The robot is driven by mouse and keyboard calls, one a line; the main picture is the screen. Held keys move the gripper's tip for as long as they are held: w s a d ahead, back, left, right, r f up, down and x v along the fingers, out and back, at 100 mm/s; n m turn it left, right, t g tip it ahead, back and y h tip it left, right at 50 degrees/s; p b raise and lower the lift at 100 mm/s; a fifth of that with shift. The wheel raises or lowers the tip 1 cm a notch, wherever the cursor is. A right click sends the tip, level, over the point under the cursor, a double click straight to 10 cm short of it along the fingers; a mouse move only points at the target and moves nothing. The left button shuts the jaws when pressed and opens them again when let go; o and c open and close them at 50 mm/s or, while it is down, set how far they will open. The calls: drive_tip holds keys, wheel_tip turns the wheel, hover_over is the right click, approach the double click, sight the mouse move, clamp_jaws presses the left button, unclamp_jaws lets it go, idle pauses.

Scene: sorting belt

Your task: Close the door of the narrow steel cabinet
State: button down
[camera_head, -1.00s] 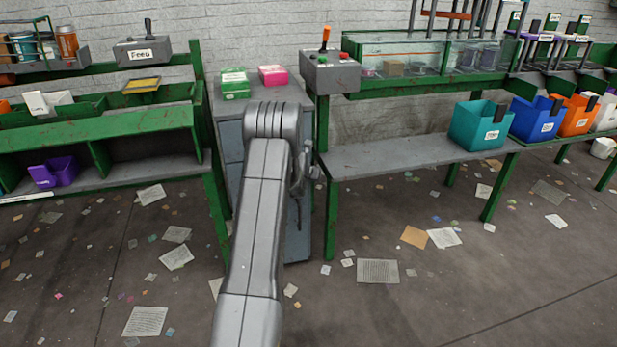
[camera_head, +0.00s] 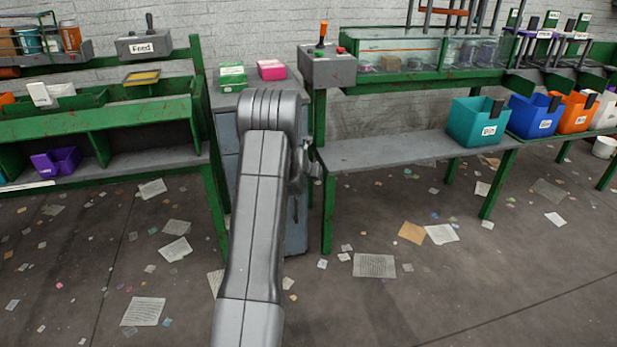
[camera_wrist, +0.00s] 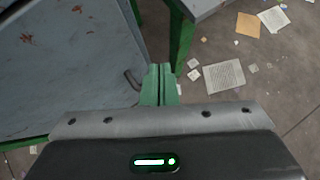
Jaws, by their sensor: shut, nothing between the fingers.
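The narrow grey steel cabinet (camera_head: 226,122) stands between two green-framed benches. My arm hides most of its front in the head view, so how far its door is open cannot be told there. In the wrist view a grey steel panel with reddish marks, apparently the door (camera_wrist: 60,60), fills the left side. A dark bent handle (camera_wrist: 131,80) shows near its right edge. My gripper (camera_wrist: 160,84) has its green fingers together and empty, just right of the handle; whether they touch the panel is unclear. The fingers are hidden in the head view.
Green and pink boxes (camera_head: 271,70) sit on the cabinet top. The left bench (camera_head: 100,113) and right bench (camera_head: 400,150) flank it closely, with a bench leg (camera_head: 328,215) at right. Flat papers (camera_head: 374,265) litter the otherwise open floor.

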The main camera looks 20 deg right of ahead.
drive_tip(key=s+r, duration=0.5)
drive_tip(key=shift+s+a+r, duration=0.25)
drive_tip(key=shift+a, duration=0.15)
drive_tip(key=shift+w+f, duration=0.1)
